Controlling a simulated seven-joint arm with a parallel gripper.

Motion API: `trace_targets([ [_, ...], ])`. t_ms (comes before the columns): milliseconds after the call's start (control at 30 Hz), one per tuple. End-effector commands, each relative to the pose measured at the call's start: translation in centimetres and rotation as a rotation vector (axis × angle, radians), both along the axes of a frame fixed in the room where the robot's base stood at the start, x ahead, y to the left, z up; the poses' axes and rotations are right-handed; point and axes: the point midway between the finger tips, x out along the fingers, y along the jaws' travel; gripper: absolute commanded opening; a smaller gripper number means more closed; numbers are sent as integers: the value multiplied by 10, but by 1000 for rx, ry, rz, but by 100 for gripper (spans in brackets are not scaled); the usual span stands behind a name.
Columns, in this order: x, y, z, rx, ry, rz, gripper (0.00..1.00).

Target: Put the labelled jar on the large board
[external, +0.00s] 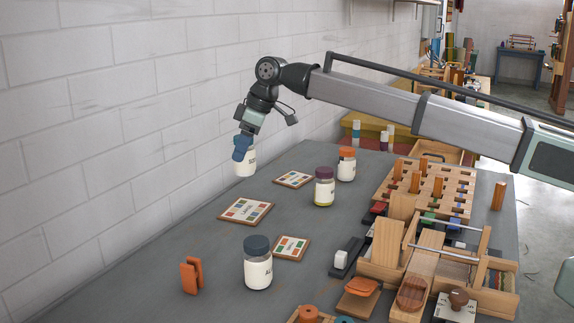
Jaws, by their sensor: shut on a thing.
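The large board (246,211), a pale panel with coloured patches, lies flat on the grey table below the jar in the picture. Nothing stands on it. The gap between jar and board, and whether the jar is straight over it, I cannot tell from this one view.
Two smaller boards (293,179) (291,248) lie nearby. A dark-lidded jar (258,272), a purple-lidded jar (324,190) and an orange-lidded jar (347,166) stand around them. An orange clip-like piece (191,277) stands front left. Wooden racks (435,205) crowd the right side.

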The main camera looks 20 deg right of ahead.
Motion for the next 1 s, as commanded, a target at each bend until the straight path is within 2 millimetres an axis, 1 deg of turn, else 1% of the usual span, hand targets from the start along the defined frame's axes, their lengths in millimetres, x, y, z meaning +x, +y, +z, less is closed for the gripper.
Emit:
trace_targets([
  [167, 0, 0, -10, -4, -10, 27, 16],
  [400, -1, -1, -47, -6, -9, 26, 16],
  [500, 0, 0, -59, -5, -9, 25, 16],
  [667, 0, 0, -69, -4, -10, 25, 16],
  [900, 0, 0, -97, -4, -10, 25, 16],
  [1000, 0, 0, -101, -4, -10, 25, 16],
])
